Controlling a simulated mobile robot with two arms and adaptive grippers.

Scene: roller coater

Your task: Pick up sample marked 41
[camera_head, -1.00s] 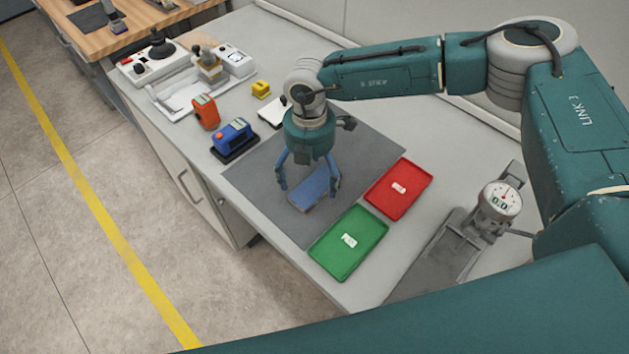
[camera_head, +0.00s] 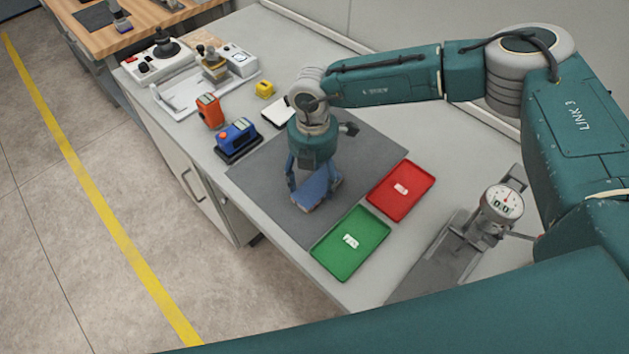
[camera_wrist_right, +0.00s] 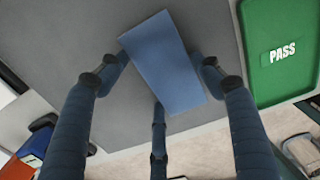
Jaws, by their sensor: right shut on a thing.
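The sample is a flat blue panel (camera_head: 318,187) on the grey mat (camera_head: 262,172). My right gripper (camera_head: 316,190) is over it, pointing down, with its fingers closed on the panel's edges. In the right wrist view the blue panel (camera_wrist_right: 165,62) lies tilted between the fingers (camera_wrist_right: 163,85), one on each side and one below. No number is readable on the panel, so I cannot tell whether it is marked 41. I cannot tell whether it is lifted off the mat. My left gripper is not in view.
A green PASS tray (camera_head: 350,245) and a red tray (camera_head: 401,190) lie right of the mat. A dial gauge (camera_head: 500,203) stands at the far right. Blue (camera_head: 237,138) and orange (camera_head: 209,110) devices and a yellow item (camera_head: 264,89) stand behind the mat.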

